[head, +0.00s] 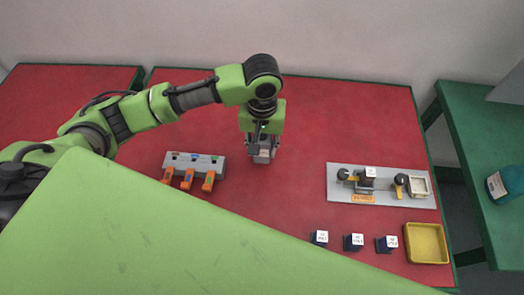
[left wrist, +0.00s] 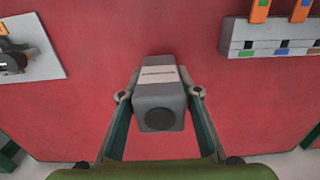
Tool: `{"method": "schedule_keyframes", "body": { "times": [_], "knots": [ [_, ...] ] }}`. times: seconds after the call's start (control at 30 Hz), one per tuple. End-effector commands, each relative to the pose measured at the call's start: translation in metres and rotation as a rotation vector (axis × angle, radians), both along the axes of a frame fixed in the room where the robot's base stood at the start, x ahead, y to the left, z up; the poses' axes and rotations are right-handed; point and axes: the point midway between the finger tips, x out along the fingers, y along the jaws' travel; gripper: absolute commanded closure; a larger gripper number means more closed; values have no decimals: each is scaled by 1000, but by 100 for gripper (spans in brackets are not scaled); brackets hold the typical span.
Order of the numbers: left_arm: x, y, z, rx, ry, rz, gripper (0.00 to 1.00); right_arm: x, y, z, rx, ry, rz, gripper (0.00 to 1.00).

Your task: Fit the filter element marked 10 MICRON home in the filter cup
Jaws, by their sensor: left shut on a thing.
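My left gripper (head: 263,152) is shut on a grey block, its fingers on either side of it. In the left wrist view the block (left wrist: 158,100) shows a pale label and a dark round end; whether it is the filter cup I cannot tell. Three dark blocks with white printed tops, (head: 320,238) (head: 353,242) (head: 387,244), stand in a row at the front right, resembling filter elements. Their print is too small to read, so I cannot tell which says 10 MICRON. My right gripper is not in view.
A grey plate (head: 395,199) at right bears a fixture with yellow handles, a white-topped piece (head: 371,172) and a pale square frame (head: 419,186). A yellow tray (head: 427,243) stands in front. A grey rack (head: 194,162) with orange-handled pieces is at left. Red table between is clear.

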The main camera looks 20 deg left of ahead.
Motion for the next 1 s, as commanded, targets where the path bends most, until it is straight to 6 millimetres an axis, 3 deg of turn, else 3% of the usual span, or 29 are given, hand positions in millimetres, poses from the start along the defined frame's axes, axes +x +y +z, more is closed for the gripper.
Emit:
{"method": "schedule_keyframes", "body": {
  "times": [0.3,0.67,0.7,0.73,0.77,1.0],
  "knots": [
    [5,3,-35,2,-2,0,96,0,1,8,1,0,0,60],
    [5,2,-39,0,-1,0,96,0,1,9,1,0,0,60],
    [5,2,-40,0,-1,-1,64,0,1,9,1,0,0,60],
    [5,2,-40,0,-1,-1,56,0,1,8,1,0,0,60],
    [5,2,-40,0,-1,-1,52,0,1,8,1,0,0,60],
    [5,2,-40,0,-1,0,52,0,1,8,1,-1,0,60]
  ]
}}
